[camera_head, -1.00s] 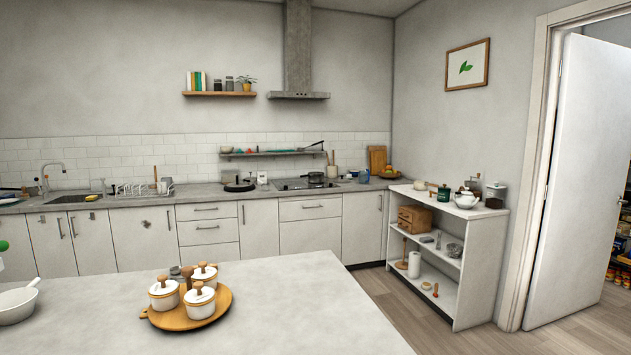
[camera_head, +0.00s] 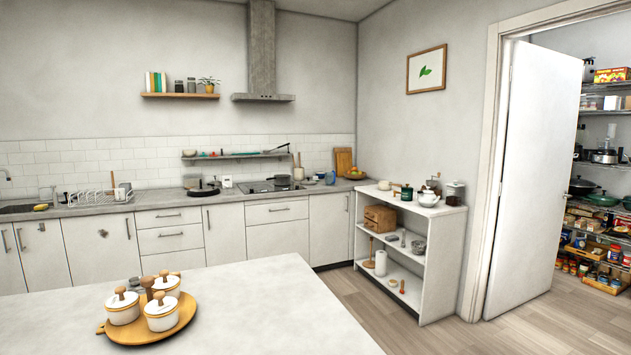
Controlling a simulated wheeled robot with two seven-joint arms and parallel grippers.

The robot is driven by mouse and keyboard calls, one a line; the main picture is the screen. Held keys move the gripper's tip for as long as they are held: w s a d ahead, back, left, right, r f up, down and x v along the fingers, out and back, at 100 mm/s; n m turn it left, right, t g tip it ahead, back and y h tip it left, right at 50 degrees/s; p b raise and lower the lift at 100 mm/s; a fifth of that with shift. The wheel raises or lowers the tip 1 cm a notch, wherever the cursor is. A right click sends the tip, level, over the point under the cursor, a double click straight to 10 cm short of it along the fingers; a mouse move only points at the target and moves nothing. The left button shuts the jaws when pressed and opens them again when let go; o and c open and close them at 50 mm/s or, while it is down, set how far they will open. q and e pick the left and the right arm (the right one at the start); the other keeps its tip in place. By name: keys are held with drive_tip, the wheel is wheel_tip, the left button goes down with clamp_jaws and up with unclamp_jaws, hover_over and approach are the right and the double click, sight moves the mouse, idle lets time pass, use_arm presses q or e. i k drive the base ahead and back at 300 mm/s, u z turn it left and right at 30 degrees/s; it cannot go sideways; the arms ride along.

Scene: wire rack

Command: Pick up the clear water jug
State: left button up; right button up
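I cannot make out a clear water jug in the head view. A wire rack (camera_head: 602,163) stands in the pantry behind the open door at the far right. It holds several pots, boxes, jars and appliances, too small to tell apart well, and the door hides its left part. Neither of my grippers is in view.
An island counter (camera_head: 235,297) with a wooden tray (camera_head: 186,321) of white lidded jars fills the front left. An open white door (camera_head: 532,180) stands by the pantry doorway. A white shelf unit (camera_head: 439,276) stands left of it. The wooden floor (camera_head: 450,335) between is clear.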

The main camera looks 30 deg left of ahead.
sight(330, 174)
drive_tip(key=z, duration=1.3)
drive_tip(key=i, duration=3.1)
drive_tip(key=u, duration=2.95)
drive_tip(key=i, duration=1.65)
